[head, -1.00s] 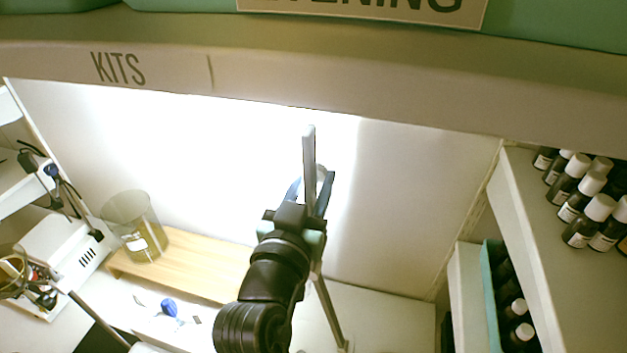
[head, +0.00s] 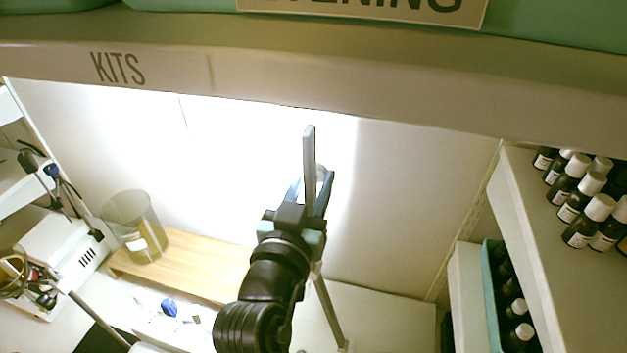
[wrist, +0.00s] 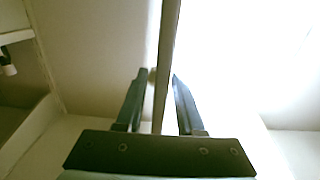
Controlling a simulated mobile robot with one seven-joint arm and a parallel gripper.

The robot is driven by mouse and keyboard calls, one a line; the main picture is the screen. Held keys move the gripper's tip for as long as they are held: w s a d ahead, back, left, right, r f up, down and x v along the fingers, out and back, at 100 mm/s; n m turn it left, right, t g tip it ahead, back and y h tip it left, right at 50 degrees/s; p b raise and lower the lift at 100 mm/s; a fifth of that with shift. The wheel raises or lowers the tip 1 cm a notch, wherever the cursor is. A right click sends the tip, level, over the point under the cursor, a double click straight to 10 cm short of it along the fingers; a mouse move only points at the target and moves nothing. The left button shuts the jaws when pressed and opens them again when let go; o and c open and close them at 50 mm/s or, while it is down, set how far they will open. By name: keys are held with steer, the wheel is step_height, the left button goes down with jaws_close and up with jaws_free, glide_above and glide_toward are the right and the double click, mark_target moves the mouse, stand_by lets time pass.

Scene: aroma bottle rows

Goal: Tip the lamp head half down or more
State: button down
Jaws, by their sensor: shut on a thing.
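The lamp head shows as a slim grey bar (head: 309,150), standing nearly upright in the head view in front of the brightly lit back wall. The lamp's thin post (head: 331,312) slants down behind my arm to the white surface. My gripper (head: 312,188) is at the lower part of the bar, its fingers partly hidden by the bar and my wrist. In the wrist view the bar (wrist: 168,35) runs between the two dark fingers of my gripper (wrist: 159,77), which is shut on it. The joint between head and post is hidden.
A wooden board (head: 190,264) and a clear beaker (head: 133,228) stand to the left. Shelves with brown, white-capped bottles (head: 590,200) are at the right. A shelf edge marked KITS (head: 118,70) crosses above. A white device (head: 62,245) is at far left.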

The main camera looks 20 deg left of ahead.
steer(key=shift+a+f, duration=0.1)
steer(key=shift+a, duration=0.05)
steer(key=shift+a+f+n+b, duration=0.1)
steer(key=shift+a+n+b, duration=0.35)
steer(key=shift+a, duration=0.1)
steer(key=a+f+n+b, duration=0.5)
steer(key=a+n+b, duration=0.1)
steer(key=a, duration=0.5)
steer(key=shift+a+n, duration=0.25)
steer(key=shift+n, duration=0.3)
steer(key=c, duration=0.9)
jaws_free()
steer(key=shift+r, duration=0.1)
steer(key=shift+s, duration=0.1)
